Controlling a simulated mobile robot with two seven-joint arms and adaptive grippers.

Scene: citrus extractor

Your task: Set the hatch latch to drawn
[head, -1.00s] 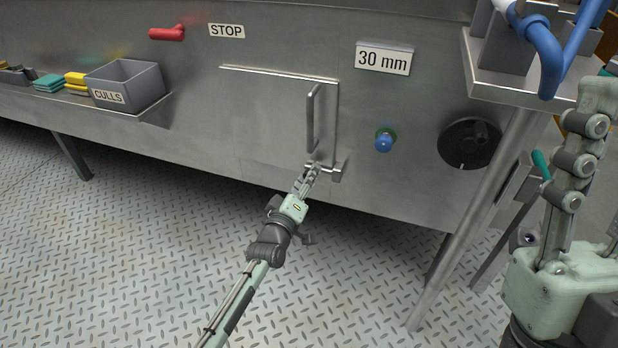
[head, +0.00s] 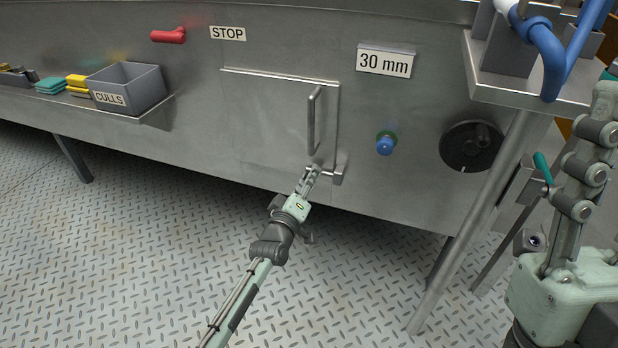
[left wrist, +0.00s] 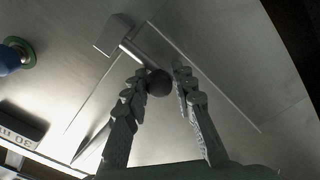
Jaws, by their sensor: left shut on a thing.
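The hatch (head: 270,120) is a flat steel door with a vertical bar handle (head: 311,120), closed in the machine's front panel. The hatch latch (head: 338,176) is a small metal block at the door's lower right corner. In the left wrist view the latch (left wrist: 113,35) has a short rod ending in a dark round knob (left wrist: 159,83). My left gripper (head: 313,174) is at the latch, shut on the knob between its fingers (left wrist: 168,82). My right gripper (head: 590,150) stands at the right edge, away from the latch, partly cut off.
A blue button (head: 385,144) and a dark dial (head: 470,146) are right of the hatch. A red handle (head: 168,36) is upper left. A grey CULLS bin (head: 128,88) stands on a shelf. A table leg (head: 470,230) is at the right. The floor below is clear.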

